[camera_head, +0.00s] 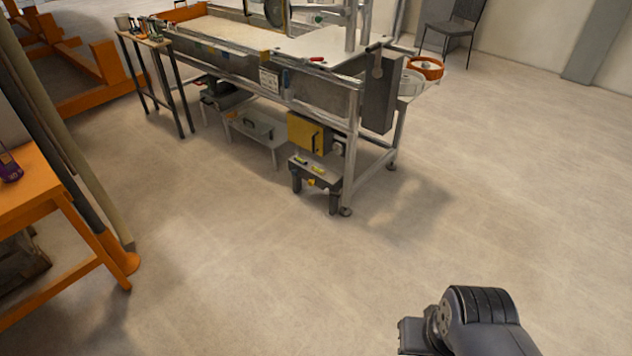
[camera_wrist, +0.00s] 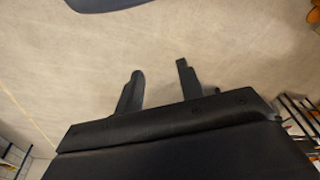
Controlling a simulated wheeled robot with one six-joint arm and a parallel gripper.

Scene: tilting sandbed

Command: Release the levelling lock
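The tilting sandbed (camera_head: 265,75) is a long metal-framed trough with pale sand at its far left end. It stands across the upper middle of the head view. A red-handled part (camera_head: 317,59) lies on its near top rim, and a dark lever (camera_head: 377,46) sits at its right end. I cannot tell which part is the levelling lock. My gripper (camera_wrist: 158,82) shows in the wrist view with its two dark fingers apart and nothing between them, over bare floor. My arm shows at the lower right of the head view, well apart from the sandbed.
A yellow box (camera_head: 306,133) and a small dark stand (camera_head: 315,182) are under the sandbed's right end. An orange table (camera_head: 35,190) is at the left edge. A narrow side table (camera_head: 147,42) and a chair (camera_head: 450,28) stand farther back. The middle floor is clear.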

